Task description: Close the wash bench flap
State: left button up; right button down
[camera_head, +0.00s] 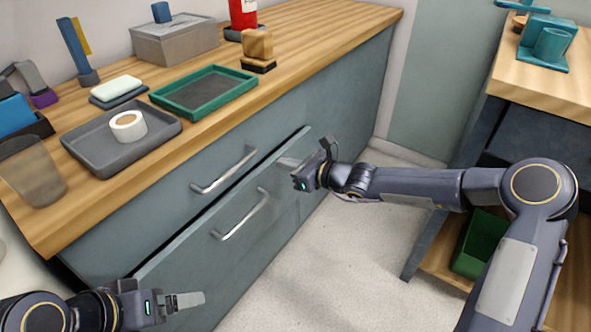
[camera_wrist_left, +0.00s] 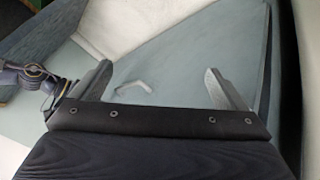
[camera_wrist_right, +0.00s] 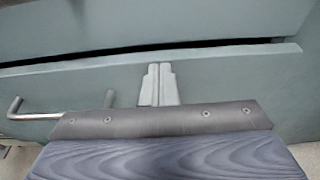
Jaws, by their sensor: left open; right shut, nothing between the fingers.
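The wash bench flap (camera_head: 265,235) is the lower grey-green front panel with a bar handle (camera_head: 240,215). Its top edge leans out from the bench, leaving a dark gap that narrows toward the far right end. My right gripper (camera_head: 285,162) is shut and empty near the flap's upper right part. In the right wrist view its fingertips (camera_wrist_right: 159,68) are at the flap's outer face (camera_wrist_right: 235,85), just below the top edge; contact cannot be told. My left gripper (camera_head: 198,300) is open and empty at the lower left, and its fingers show in the left wrist view (camera_wrist_left: 160,75).
The upper front has another bar handle (camera_head: 225,170). On the wooden top stand a grey tray (camera_head: 85,160) with a tape roll (camera_head: 128,125), a green tray (camera_head: 205,90) and a cup (camera_head: 32,172). A second bench (camera_head: 545,85) stands at right. The floor between is clear.

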aim_at(274, 158)
jog(key=a+h+p, duration=0.1)
jog(key=p, duration=0.3)
jog(key=w+a+r+g+p, duration=0.1)
jog(key=p, duration=0.4)
jog(key=shift+w+a+r+h, duration=0.1)
jog(key=shift+w+a+h, duration=0.05)
jog(key=shift+w+h, duration=0.2)
jog(key=shift+p, duration=0.6)
jog(key=shift+f, duration=0.25)
jog(key=shift+a, duration=0.1)
